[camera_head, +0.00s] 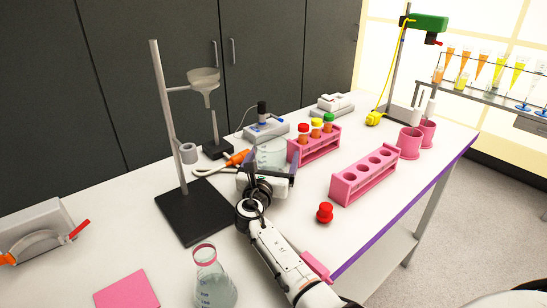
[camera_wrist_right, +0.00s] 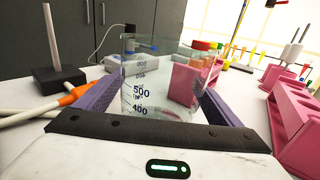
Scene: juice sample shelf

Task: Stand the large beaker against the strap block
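The large beaker (camera_head: 271,154) is clear glass with volume marks and stands on the white bench behind my right gripper (camera_head: 271,170). In the right wrist view the beaker (camera_wrist_right: 150,100) is upright between the two purple fingers of my right gripper (camera_wrist_right: 165,90). The fingers lie along its two sides; whether they press on the glass I cannot tell. A grey block with a curved strap and red and orange ends, which looks like the strap block (camera_head: 38,222), sits at the far left of the bench. My left gripper is not in view.
A retort stand with a black base (camera_head: 200,212) and funnel stands between beaker and grey block. A conical flask (camera_head: 212,285) and pink pad (camera_head: 128,290) are in front. Pink racks (camera_head: 365,178), a red cap (camera_head: 325,212) and an orange-and-white cable (camera_head: 236,159) are near the arm.

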